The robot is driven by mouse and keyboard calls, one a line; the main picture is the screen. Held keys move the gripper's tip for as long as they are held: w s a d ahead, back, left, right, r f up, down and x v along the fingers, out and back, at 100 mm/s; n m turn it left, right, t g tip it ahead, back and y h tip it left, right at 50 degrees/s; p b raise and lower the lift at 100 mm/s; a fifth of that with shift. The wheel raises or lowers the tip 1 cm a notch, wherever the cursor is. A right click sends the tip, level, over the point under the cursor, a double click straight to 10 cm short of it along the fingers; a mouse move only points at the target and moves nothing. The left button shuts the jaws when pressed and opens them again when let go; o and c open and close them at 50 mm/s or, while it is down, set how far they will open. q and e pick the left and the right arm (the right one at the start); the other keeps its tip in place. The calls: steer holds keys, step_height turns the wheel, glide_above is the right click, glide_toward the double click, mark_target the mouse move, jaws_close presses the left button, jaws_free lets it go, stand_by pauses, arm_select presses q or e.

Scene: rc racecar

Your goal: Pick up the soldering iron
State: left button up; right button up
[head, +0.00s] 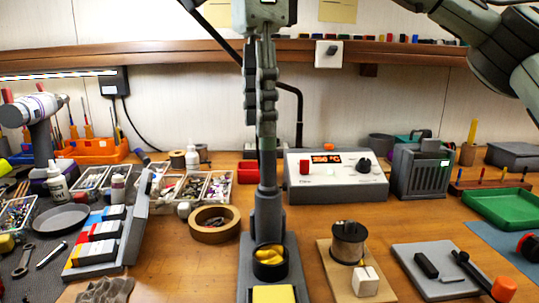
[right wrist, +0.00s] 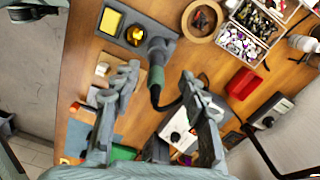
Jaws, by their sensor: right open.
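The soldering iron (right wrist: 156,78) has a green grip and sits in the grey holder of its stand, as the right wrist view shows. The stand (head: 268,215) is at the front middle of the bench in the head view, with brass wool (head: 270,257) and a yellow sponge (head: 273,294). My right gripper (head: 264,145) is above the stand and hides most of the iron in the head view. In the right wrist view my right gripper (right wrist: 159,76) is open, its fingers apart on either side of the grip with gaps visible. My left gripper is not in view.
A soldering station (head: 335,175) stands behind to the right, next to a dark grey vented box (head: 419,172). A tape roll (head: 214,223) lies to the left, a solder spool (head: 348,242) to the right. A shelf (head: 180,53) runs along the wall.

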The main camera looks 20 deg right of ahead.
mark_target(267, 187)
step_height(267, 187, down, 2)
steer(key=shift+s+f, duration=0.1)
steer(key=shift+f, duration=0.05)
steer(key=shift+d+f, duration=0.1)
steer(key=shift+f, duration=0.2)
steer(key=f, duration=0.1)
steer(key=d+f, duration=0.1)
steer(key=f, duration=0.1)
steer(key=shift+s+f, duration=0.1)
steer(key=shift+f, duration=0.15)
steer(key=shift+a+f, duration=0.15)
steer(key=shift+f, duration=0.35)
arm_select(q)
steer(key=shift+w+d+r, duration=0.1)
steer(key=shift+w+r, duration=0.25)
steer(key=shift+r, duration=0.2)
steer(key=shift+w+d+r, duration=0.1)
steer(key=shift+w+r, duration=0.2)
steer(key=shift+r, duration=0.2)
arm_select(e)
jaws_close()
